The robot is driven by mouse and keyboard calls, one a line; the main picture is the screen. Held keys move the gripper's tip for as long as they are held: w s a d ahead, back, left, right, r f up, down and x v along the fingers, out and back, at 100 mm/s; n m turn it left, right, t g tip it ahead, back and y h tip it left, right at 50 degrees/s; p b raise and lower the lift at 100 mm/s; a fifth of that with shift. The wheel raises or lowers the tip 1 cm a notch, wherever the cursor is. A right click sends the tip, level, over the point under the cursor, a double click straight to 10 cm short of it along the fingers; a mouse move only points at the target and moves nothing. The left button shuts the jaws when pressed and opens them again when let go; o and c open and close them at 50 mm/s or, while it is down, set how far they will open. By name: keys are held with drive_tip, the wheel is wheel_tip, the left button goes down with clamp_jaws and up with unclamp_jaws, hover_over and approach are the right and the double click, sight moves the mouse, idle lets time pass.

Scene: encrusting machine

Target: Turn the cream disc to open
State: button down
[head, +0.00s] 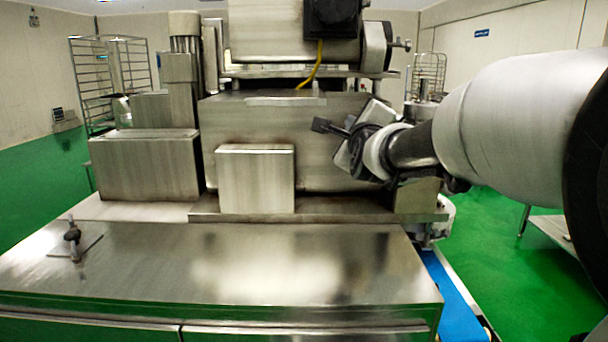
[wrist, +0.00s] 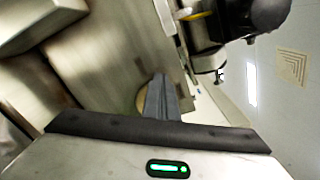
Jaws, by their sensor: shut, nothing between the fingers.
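In the wrist view a small tan, rounded edge (wrist: 140,100) shows just left of my fingers, against the steel machine. It looks like part of the cream disc, but most of it is hidden behind the fingers. My gripper (wrist: 158,80) is shut and empty, its dark fingers pointing toward the machine. I cannot tell whether the fingers touch the disc. In the head view my gripper (head: 318,126) is in front of the right part of the machine's steel body (head: 330,105). I cannot make out the disc in that view.
A steel box (head: 255,180) stands on the machine's ledge, left of and below my gripper. A yellow cable (head: 312,70) hangs above. A wide steel table top (head: 210,260) with a small dark knob (head: 72,235) lies in front. Green floor (head: 490,260) is open at right.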

drive_tip(key=shift+a+f+b, duration=0.1)
drive_tip(key=shift+f+b, duration=0.7)
drive_tip(key=shift+b, duration=0.7)
drive_tip(key=shift+f+b, duration=0.35)
drive_tip(key=shift+b, duration=0.7)
drive_tip(key=shift+a, duration=0.4)
drive_tip(key=s+b, duration=0.1)
drive_tip(key=s, duration=0.5)
drive_tip(key=shift+a, duration=0.2)
drive_tip(key=shift+r, duration=0.15)
drive_tip(key=r+p, duration=0.1)
drive_tip(key=p, duration=0.2)
drive_tip(key=d+r+p, duration=0.1)
drive_tip(key=p, duration=0.3)
drive_tip(key=r+p, duration=0.1)
drive_tip(key=p, duration=0.3)
drive_tip(key=shift+s+d, duration=0.4)
